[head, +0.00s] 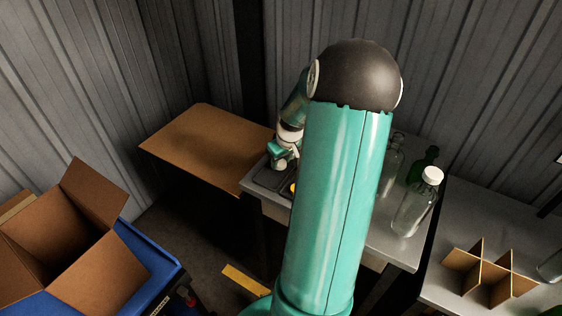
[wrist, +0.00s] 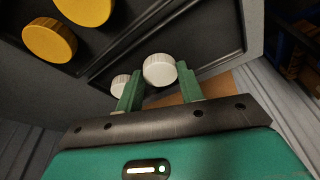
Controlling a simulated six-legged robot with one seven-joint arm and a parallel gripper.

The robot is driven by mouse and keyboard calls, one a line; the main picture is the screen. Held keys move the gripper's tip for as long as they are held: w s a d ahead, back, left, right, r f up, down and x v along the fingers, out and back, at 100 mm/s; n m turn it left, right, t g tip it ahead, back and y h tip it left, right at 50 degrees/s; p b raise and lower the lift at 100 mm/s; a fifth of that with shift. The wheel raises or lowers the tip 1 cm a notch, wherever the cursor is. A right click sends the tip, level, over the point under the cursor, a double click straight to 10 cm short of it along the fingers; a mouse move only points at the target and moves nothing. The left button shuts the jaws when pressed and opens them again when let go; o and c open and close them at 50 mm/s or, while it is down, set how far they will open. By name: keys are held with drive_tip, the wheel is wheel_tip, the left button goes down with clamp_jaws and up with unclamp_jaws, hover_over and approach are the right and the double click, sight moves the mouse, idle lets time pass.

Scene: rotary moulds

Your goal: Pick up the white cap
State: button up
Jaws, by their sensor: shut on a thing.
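In the wrist view my gripper (wrist: 158,76) has its two green fingers on either side of a white cap (wrist: 159,69), shut on it at the fingertips. A second white cap (wrist: 119,86) is just left of the left finger, partly hidden by it. Two yellow caps (wrist: 50,40) lie in the dark tray (wrist: 108,62) at upper left. In the head view my gripper (head: 280,154) is over the dark tray at the left end of the metal table. The held cap cannot be made out clearly there.
A clear bottle with a white top (head: 412,204), a green bottle (head: 424,164) and other clear glass stand on the metal table (head: 392,246), right of my arm. A brown board (head: 207,148) adjoins the table's left. An open cardboard box (head: 62,240) and cardboard dividers (head: 487,278) flank the area.

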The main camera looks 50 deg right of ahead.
sight(281, 164)
drive_tip(key=shift+r, duration=0.45)
wheel_tip(281, 164, up, 2)
drive_tip(key=shift+r, duration=0.1)
drive_tip(key=s+a+r, duration=0.9)
drive_tip(key=s, duration=0.1)
drive_tip(key=shift+s+r, duration=0.25)
drive_tip(key=shift+r, duration=0.05)
